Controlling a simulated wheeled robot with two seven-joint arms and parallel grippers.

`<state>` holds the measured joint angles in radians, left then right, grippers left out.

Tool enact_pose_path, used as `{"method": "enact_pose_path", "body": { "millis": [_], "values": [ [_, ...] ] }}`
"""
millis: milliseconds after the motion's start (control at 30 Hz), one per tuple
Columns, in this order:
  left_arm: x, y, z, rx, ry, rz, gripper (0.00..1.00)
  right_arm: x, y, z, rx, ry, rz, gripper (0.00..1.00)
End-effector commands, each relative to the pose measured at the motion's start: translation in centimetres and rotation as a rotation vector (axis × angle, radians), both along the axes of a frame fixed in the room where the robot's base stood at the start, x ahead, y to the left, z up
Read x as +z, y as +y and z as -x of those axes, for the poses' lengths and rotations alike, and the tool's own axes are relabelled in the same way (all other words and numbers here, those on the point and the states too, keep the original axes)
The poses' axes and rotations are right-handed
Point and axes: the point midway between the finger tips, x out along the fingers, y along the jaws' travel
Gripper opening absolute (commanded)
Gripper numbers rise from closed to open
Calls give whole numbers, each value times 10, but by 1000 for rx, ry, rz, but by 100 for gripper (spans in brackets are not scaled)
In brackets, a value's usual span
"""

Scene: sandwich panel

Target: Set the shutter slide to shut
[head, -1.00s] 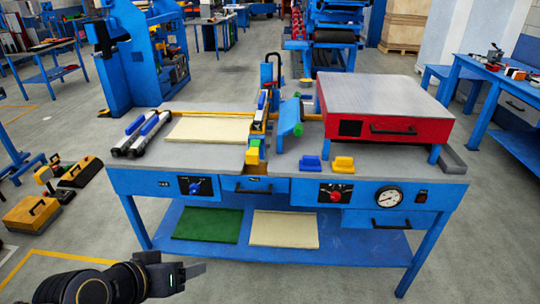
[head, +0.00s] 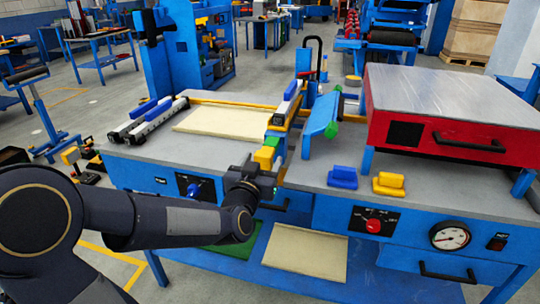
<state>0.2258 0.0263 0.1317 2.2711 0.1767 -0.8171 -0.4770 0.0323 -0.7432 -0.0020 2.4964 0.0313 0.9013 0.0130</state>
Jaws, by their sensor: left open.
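My left gripper (head: 258,178) is at the front edge of the workbench, just in front of and below a yellow block (head: 266,155) with a green part (head: 278,146) behind it. The jaws are open, and I see nothing held. I cannot tell whether they touch the block. This block sits at the near end of a yellow rail assembly with a blue and white bar (head: 289,98). No part is clearly marked as the shutter slide, so I cannot tell its position. The gripper and forearm hide part of the bench front. My right gripper is not in view.
A red press box (head: 450,125) stands at the right of the workbench (head: 440,200). A blue tilted plate (head: 320,116), a blue tab (head: 343,177) and a yellow tab (head: 389,184) stand near the middle. A cream panel (head: 222,121) lies at the left. A red knob (head: 374,225) and gauge (head: 450,236) are on the front.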

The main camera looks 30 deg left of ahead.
Motion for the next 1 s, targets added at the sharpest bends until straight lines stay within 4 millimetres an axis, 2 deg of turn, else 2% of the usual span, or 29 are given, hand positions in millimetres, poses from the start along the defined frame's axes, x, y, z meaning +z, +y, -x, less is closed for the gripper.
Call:
{"method": "enact_pose_path", "body": {
  "millis": [100, 233, 567, 667, 1000],
  "values": [
    [-1, 4, -18, -1, 2, 0, 62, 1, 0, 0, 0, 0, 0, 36],
    [0, 7, -31, -2, 1, 0, 62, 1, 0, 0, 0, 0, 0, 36],
    [0, 8, -36, -2, 1, 0, 62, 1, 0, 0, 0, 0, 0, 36],
    [0, 8, -36, -2, 1, 0, 51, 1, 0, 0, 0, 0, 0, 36],
    [0, 8, -35, -2, 1, 1, 7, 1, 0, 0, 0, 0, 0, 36]
  ]
}}
